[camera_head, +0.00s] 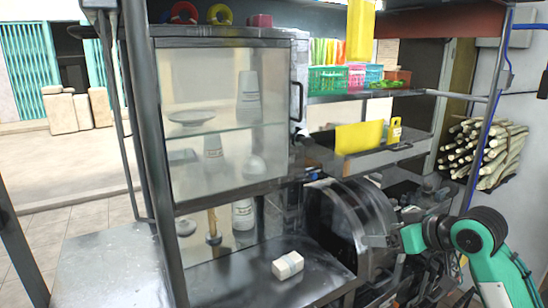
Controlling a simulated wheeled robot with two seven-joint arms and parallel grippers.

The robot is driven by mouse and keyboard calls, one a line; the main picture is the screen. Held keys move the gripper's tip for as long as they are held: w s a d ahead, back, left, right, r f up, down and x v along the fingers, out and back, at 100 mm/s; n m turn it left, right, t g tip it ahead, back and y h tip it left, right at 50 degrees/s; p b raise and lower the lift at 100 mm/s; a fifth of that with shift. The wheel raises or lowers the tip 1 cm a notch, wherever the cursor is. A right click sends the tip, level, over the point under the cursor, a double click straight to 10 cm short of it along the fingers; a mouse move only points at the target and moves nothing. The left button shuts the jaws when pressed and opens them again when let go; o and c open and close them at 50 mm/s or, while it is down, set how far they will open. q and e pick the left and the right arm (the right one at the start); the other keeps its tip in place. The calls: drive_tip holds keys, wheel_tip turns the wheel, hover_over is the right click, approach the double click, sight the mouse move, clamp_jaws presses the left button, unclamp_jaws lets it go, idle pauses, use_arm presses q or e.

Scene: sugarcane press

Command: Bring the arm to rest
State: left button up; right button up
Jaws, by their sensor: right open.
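My right arm (480,240), teal and black, comes in from the lower right corner. It is bent, with its forearm pointing left. My right gripper (388,242) is at the right side of the sugarcane press (335,220), close to its round dark drum. I cannot tell whether it touches the machine. The gripper is open, and I see nothing held in it. The fingertips are small and partly lost against the dark machine parts. My left gripper is not in view.
A white block (288,265) lies on the dark metal counter (245,280). A glass cabinet (225,120) stands behind it. A shelf with coloured baskets (328,79) is above the press. Sugarcane stalks (482,152) are stacked at right. Open floor is at left.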

drive_tip(key=s+a+f+m+g+h, duration=0.1)
drive_tip(key=s+a+f, duration=0.1)
drive_tip(key=s+f, duration=0.65)
drive_tip(key=s+a+f+m+g+h, duration=0.1)
drive_tip(key=s+f+h, duration=0.15)
drive_tip(key=f, duration=1.15)
drive_tip(key=s+f+m+g+h, duration=0.1)
drive_tip(key=s+f, duration=0.3)
drive_tip(key=s, duration=0.4)
drive_tip(key=s+d+f+g+h, duration=0.15)
drive_tip(key=s+f, duration=0.25)
drive_tip(key=s, duration=0.4)
drive_tip(key=s+f+m+g, duration=0.1)
drive_tip(key=s+f+g, duration=0.1)
drive_tip(key=s+f, duration=0.35)
wheel_tip(320, 180, down, 27)
drive_tip(key=s, duration=0.2)
drive_tip(key=s+d+f+g, duration=0.2)
drive_tip(key=s+d+f, duration=0.1)
drive_tip(key=s+f, duration=1.6)
wheel_tip(320, 180, down, 3)
drive_tip(key=shift+s+r+n, duration=0.15)
drive_tip(key=shift+s+n, duration=0.05)
drive_tip(key=shift+n, duration=0.1)
